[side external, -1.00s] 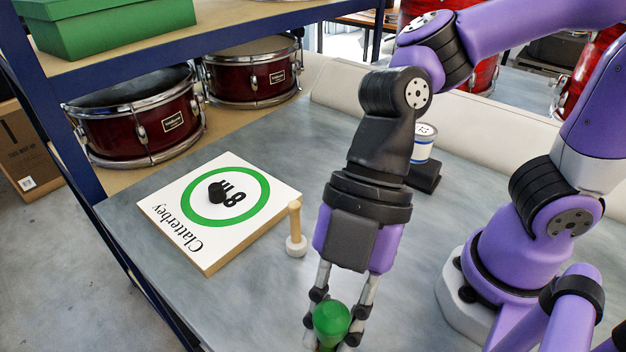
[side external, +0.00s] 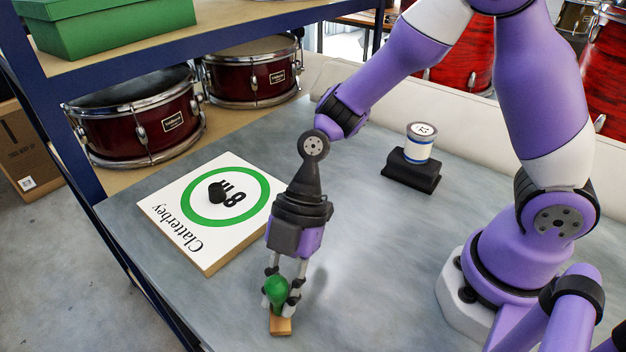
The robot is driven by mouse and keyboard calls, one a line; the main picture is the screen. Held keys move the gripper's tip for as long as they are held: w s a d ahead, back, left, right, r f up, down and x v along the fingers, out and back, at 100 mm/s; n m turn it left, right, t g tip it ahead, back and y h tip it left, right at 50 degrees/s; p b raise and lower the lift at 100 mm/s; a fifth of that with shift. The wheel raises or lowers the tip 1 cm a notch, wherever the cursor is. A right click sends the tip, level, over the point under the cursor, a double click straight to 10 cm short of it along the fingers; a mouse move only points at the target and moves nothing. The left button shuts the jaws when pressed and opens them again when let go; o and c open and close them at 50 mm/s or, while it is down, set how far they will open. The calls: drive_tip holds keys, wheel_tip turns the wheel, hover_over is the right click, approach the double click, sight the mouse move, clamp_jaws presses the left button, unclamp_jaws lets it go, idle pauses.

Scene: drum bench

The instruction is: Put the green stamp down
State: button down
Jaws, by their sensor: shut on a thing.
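The green stamp has a rounded green handle (side external: 275,289) and a wooden base (side external: 280,326). It is at the front of the bench, below and right of the white board. My gripper (side external: 281,299) points down and is shut on the green handle. The stamp looks upright, with its base low over the grey bench top (side external: 370,270). I cannot tell whether the base touches the bench.
A white-and-blue tin (side external: 419,146) stands on a black block (side external: 411,172) at the back. Snare drums (side external: 138,125) sit under a blue-framed shelf. The bench centre is clear.

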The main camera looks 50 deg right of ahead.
drive_tip(key=c, duration=0.8)
unclamp_jaws()
drive_tip(key=shift+f, duration=0.1)
drive_tip(key=v, duration=1.2)
drive_tip(key=s+d+r+m+t+h, duration=0.2)
drive_tip(key=d+m, duration=0.4)
drive_tip(key=m, duration=0.4)
drive_tip(key=s+d+r+m+t+h, duration=0.1)
drive_tip(key=d+r+m+t+h, duration=0.2)
drive_tip(key=d+m, duration=0.4)
drive_tip(key=m+t+h, duration=0.1)
drive_tip(key=m+t, duration=0.1)
drive_tip(key=m, duration=0.2)
drive_tip(key=shift+s, duration=0.4)
drive_tip(key=shift+d+r, duration=0.1)
drive_tip(key=shift+d, duration=0.05)
